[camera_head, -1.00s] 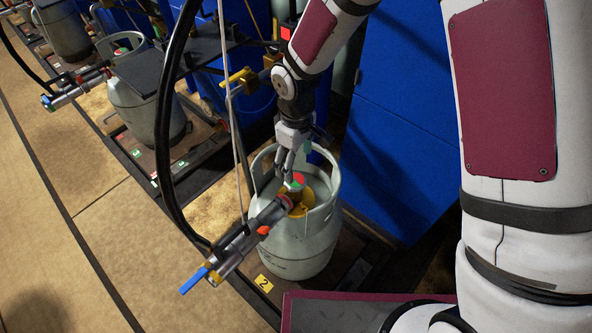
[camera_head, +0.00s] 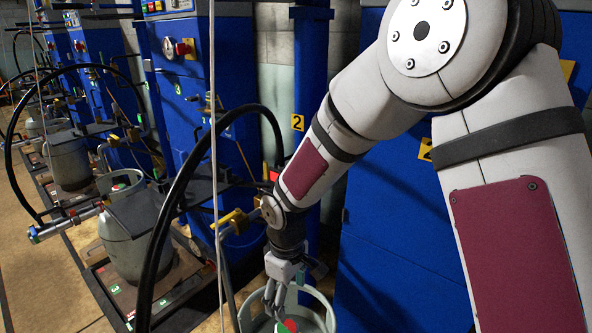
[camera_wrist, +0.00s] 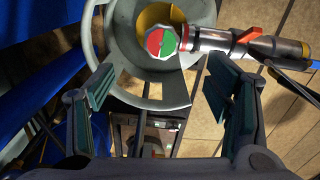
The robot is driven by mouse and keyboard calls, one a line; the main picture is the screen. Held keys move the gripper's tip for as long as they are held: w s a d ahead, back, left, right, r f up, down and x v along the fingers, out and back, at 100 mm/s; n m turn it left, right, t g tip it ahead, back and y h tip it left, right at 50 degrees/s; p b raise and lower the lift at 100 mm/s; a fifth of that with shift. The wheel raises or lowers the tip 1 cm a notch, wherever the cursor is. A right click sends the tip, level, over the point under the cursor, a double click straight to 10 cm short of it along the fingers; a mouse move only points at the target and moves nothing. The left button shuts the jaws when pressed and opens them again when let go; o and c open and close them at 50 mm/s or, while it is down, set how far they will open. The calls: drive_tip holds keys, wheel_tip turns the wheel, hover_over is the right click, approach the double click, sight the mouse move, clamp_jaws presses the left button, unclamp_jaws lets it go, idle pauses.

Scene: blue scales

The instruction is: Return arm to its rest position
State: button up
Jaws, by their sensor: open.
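My gripper (camera_head: 280,300) points down over the grey gas cylinder (camera_head: 318,301) at the bottom of the head view, where most of the cylinder is cut off. In the wrist view my gripper (camera_wrist: 158,105) is open, its two fingers wide apart with nothing between them. Ahead of the fingers is the cylinder's collar ring (camera_wrist: 150,98) with a red and green valve knob (camera_wrist: 166,41). A filling connector (camera_wrist: 225,40) with a red lever reaches the valve from the right. The fingers look apart from the knob.
A yellow-handled valve (camera_head: 232,218) is beside the wrist. Other cylinders (camera_head: 125,245) stand at the left.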

drive_tip(key=s+d+r+m+h, duration=0.1)
drive_tip(key=s+d+r+m, duration=0.3)
drive_tip(key=d+r, duration=0.45)
drive_tip(key=s+d+r+m, duration=0.2)
drive_tip(key=s+d+r, duration=0.4)
drive_tip(key=d+r, duration=0.3)
drive_tip(key=s+d+r+m, duration=0.2)
drive_tip(key=s+r+m, duration=0.1)
drive_tip(key=s, duration=0.7)
drive_tip(key=s+d+r+m, duration=0.2)
drive_tip(key=s+m, duration=0.1)
drive_tip(key=s, duration=0.6)
wheel_tip(320, 180, up, 22)
drive_tip(key=t+y+p, duration=0.1)
drive_tip(key=t+p, duration=0.3)
drive_tip(key=p, duration=1.6)
